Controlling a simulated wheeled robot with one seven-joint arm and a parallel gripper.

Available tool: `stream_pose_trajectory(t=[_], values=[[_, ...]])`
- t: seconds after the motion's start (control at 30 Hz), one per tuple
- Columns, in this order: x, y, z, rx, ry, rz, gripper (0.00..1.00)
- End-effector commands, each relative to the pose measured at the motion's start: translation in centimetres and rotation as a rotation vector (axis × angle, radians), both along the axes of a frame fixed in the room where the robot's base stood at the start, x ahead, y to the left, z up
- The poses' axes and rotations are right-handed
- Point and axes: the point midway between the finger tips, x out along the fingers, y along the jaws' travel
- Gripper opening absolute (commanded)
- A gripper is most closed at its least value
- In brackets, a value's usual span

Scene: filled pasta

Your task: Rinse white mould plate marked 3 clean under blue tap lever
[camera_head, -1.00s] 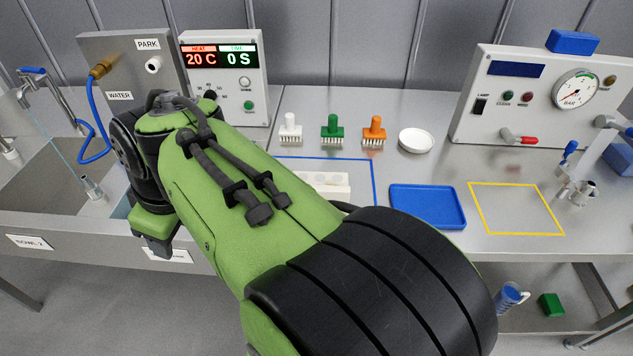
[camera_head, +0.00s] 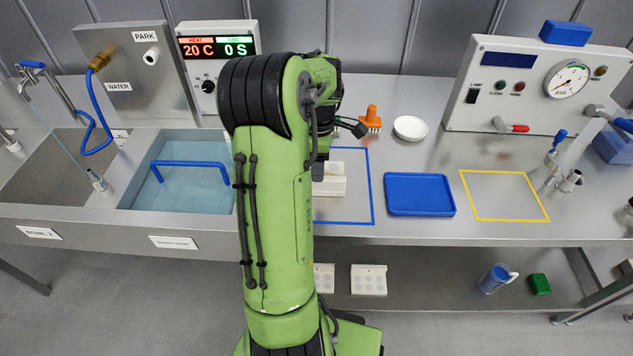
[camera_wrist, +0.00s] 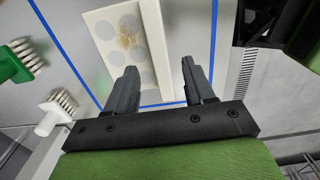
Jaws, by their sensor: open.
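A white mould plate (camera_head: 333,187) lies inside the blue-taped outline (camera_head: 371,200) on the counter, partly hidden by my arm. The wrist view shows the plate (camera_wrist: 104,22) with round grey cavities and a brownish smear on some of them. No number can be read on it. My gripper (camera_wrist: 157,72) is open, its two fingers apart, with the near end of the plate showing beyond and between the tips. I cannot tell whether they touch it. A tap with a blue lever (camera_head: 32,65) stands over the left sink at the far left.
A water-filled basin (camera_head: 180,190) with a blue handle frame (camera_head: 188,164) lies left of my arm. A blue tray (camera_head: 420,194), a yellow outline (camera_head: 505,219), a white dish (camera_head: 410,128) and an orange brush (camera_head: 371,120) are to the right. More mould plates (camera_head: 368,280) lie on the lower shelf.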

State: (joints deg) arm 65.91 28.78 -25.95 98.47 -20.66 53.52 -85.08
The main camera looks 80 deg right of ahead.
Motion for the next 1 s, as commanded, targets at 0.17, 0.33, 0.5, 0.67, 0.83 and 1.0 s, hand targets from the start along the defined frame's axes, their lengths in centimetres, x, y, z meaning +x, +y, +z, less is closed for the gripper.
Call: stream_pose_trajectory(t=[0.17,0.33,0.5,0.67,0.83,1.0], values=[[0.2,0.1,-2.3,0.002,-0.001,0.001,0.53],[0.4,0.1,-5.6,0.002,0.0,-0.002,0.53],[0.5,0.0,-6.2,-0.002,-0.001,-0.001,0.53],[0.5,0.0,-6.1,-0.002,-0.001,0.0,0.47],[0.5,0.0,-6.1,-0.002,-0.001,-0.001,0.21],[0.5,0.0,-6.1,-0.002,-0.001,-0.001,0.0]])
